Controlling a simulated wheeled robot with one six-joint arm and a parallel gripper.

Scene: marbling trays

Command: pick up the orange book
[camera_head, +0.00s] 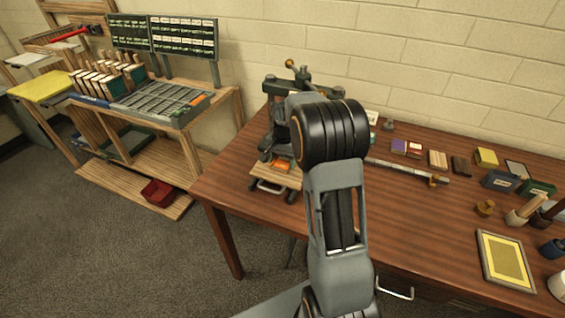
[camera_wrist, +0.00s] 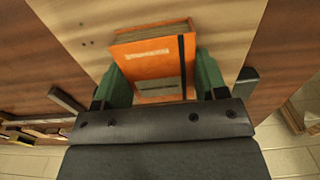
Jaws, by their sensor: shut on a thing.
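The orange book (camera_wrist: 153,58) is between the two green fingers of my gripper (camera_wrist: 160,76) in the wrist view. It has a pale label, a dark band near its right side and tan page edges at the top. My gripper is shut on it, one finger at each side. In the head view a small part of the orange book (camera_head: 281,165) shows by the light wooden board of the press, and my arm hides most of the gripper. I cannot tell whether the book still touches the board.
A dark metal press (camera_head: 300,78) stands on the brown table (camera_head: 245,185), close around my arm. A steel ruler (camera_head: 405,169), small books (camera_head: 405,147) and a yellow framed tray (camera_head: 506,260) lie to the right. A type cabinet (camera_head: 165,105) stands at the left.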

